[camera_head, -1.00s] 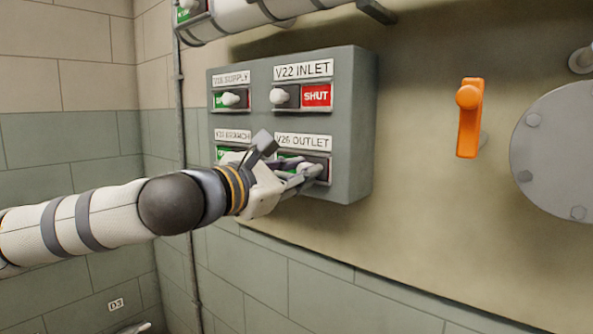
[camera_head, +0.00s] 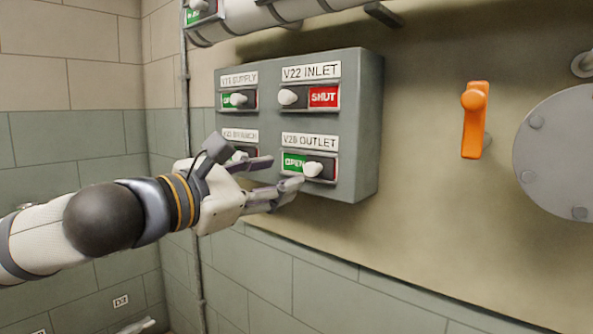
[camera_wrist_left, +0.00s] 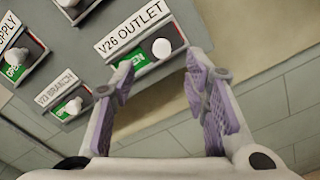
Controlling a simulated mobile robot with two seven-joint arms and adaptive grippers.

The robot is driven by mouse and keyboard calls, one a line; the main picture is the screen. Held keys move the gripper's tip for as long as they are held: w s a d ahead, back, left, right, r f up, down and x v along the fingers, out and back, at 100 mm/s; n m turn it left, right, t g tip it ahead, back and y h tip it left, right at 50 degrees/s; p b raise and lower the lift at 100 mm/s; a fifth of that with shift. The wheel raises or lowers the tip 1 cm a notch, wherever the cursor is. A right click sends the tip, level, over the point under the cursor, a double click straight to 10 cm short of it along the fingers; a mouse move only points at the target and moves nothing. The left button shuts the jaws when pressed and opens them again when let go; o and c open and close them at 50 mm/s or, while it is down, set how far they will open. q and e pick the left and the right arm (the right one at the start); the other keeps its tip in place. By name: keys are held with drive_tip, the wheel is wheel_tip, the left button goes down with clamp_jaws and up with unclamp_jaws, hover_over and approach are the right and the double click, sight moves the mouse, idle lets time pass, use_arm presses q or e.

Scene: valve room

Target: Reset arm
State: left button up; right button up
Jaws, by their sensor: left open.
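My left gripper (camera_head: 279,174) is open and empty in front of the lower part of a grey valve panel (camera_head: 363,125). Its open fingers (camera_wrist_left: 163,95) also show in the left wrist view. The V26 OUTLET slider (camera_head: 313,169) has its white knob at the right, with green OPEN showing on its left. It also shows in the left wrist view (camera_wrist_left: 161,48), just ahead of the fingers. The fingertips are close to the knob in the head view; I cannot tell if they touch.
The V22 INLET slider (camera_head: 289,97) shows red SHUT. The V18 SUPPLY slider (camera_head: 239,99) shows green. The V23 BRANCH slider (camera_wrist_left: 73,106) shows green and is partly hidden by my gripper in the head view. An orange handle (camera_head: 474,125) and round grey flange (camera_head: 562,150) are at right.

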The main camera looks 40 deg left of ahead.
use_arm(q)
drive_tip(key=w+d+f+m+g+h+p, duration=0.1)
drive_tip(key=w+d+f+m+g+h, duration=0.15)
drive_tip(key=d+f+m+g, duration=0.75)
drive_tip(key=s+d+f+m+h+p, duration=0.1)
drive_tip(key=s+d+f, duration=0.3)
drive_tip(key=f, duration=0.5)
drive_tip(key=s+d+f+m+h, duration=0.1)
drive_tip(key=s+d+f, duration=0.1)
drive_tip(key=d+f, duration=0.55)
drive_tip(key=s+a+f+m+g+y+p, duration=0.2)
drive_tip(key=s+f+m+g, duration=0.5)
drive_tip(key=s+f, duration=1.1)
drive_tip(key=s+a+f+m+g+y, duration=0.1)
drive_tip(key=s+a+m, duration=0.3)
drive_tip(key=s, duration=0.4)
drive_tip(key=s+a+f+m+g+y+p, duration=0.1)
drive_tip(key=s+a+m+g+y, duration=0.1)
drive_tip(key=s+a+m, duration=0.3)
drive_tip(key=s+a, duration=0.1)
drive_tip(key=s, duration=0.2)
drive_tip(key=shift+f+y, duration=0.35)
drive_tip(key=shift+f, duration=0.05)
use_arm(e)
drive_tip(key=w+r+t, duration=0.2)
drive_tip(key=w+r, duration=0.4)
drive_tip(key=shift+w, duration=0.2)
